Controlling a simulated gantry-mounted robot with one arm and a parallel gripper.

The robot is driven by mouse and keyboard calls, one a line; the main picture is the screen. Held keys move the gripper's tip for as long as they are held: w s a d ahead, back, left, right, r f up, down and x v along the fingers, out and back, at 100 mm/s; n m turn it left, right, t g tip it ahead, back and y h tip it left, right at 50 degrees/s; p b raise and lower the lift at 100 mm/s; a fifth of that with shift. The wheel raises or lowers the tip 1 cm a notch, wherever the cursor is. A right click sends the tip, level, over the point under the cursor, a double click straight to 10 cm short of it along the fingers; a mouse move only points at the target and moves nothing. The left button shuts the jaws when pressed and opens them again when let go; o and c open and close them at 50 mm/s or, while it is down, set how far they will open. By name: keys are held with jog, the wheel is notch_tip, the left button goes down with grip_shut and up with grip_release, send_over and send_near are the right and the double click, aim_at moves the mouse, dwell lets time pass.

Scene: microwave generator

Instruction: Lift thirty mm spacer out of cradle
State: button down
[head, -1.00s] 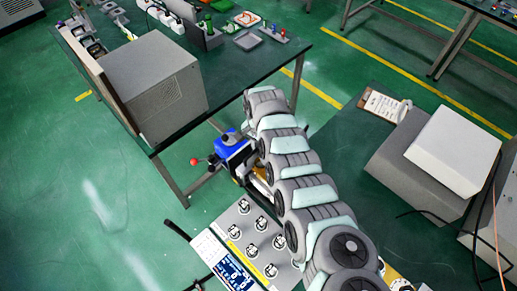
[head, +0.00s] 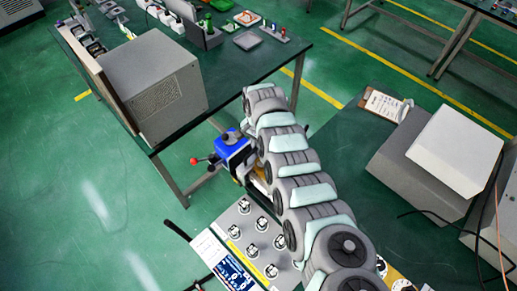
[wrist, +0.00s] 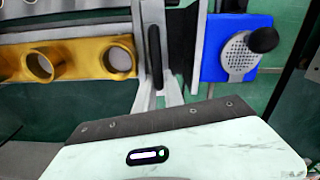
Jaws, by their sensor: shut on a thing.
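My gripper (wrist: 168,80) shows at the top middle of the wrist view, with two narrow grey fingers with dark inner faces close together. A grey piece sits between them; it is mostly hidden, and I take it to be the thirty mm spacer. A gold block with round openings (wrist: 70,60), cradle-like, lies just left of the fingers. In the head view my arm covers the gripper's tip and the spacer.
A blue device with a black knob (wrist: 237,48) stands right of the fingers; a blue unit with a red knob (head: 232,146) is beside my arm in the head view. A panel with several connectors (head: 255,235) lies below. Grey boxes (head: 425,150) stand on the right bench.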

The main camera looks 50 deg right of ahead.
jog(key=shift+w+f+b, duration=0.2)
jog(key=shift+w+b, duration=0.35)
jog(key=shift+w, duration=0.15)
jog(key=shift+w+r, duration=0.2)
jog(key=shift+w, duration=0.1)
jog(key=c, duration=1.4)
grip_release()
notch_tip(320, 180, up, 11)
jog(key=shift+f, duration=0.1)
